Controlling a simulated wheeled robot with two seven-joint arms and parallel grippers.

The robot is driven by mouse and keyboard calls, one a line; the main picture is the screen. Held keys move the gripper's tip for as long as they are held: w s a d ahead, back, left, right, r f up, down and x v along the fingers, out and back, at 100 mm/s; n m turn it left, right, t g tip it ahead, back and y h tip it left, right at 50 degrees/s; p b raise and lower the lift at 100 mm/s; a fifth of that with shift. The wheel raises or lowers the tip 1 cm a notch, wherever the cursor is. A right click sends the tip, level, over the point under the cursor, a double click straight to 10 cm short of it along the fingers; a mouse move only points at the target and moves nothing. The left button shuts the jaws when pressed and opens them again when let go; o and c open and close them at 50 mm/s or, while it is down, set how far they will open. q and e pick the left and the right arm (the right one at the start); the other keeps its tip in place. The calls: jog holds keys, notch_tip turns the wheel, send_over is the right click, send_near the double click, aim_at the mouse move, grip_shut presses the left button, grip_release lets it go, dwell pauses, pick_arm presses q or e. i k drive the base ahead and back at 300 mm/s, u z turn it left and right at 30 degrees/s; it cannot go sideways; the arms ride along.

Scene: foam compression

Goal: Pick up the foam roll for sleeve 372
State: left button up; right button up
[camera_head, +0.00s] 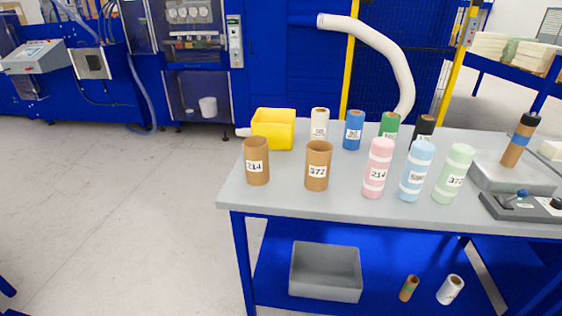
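Two brown cardboard sleeves stand upright at the left front of the grey table (290,205). The left sleeve (257,178) is labelled 214. The other sleeve (318,181) has a label that looks like 372 or 377. Three foam rolls with white bands stand upright to their right. The pink roll (377,187) is labelled 214. The blue roll (415,190) has a label too small to read surely. The green roll (455,190) has a label that looks like 372 or 377. Neither of my grippers is in view.
Behind them stand a yellow bin (273,130) and white (319,115), blue (353,120), green (390,120) and black (424,122) rolls. A grey fixture (510,188) holding a brown tube (516,148) and a control box (518,211) are at right. A grey bin (326,285) is below.

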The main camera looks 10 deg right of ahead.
aim_at(459, 158)
jog(key=u, duration=1.4)
jog(key=k, duration=1.15)
jog(key=z, duration=1.9)
jog(key=i, duration=0.5)
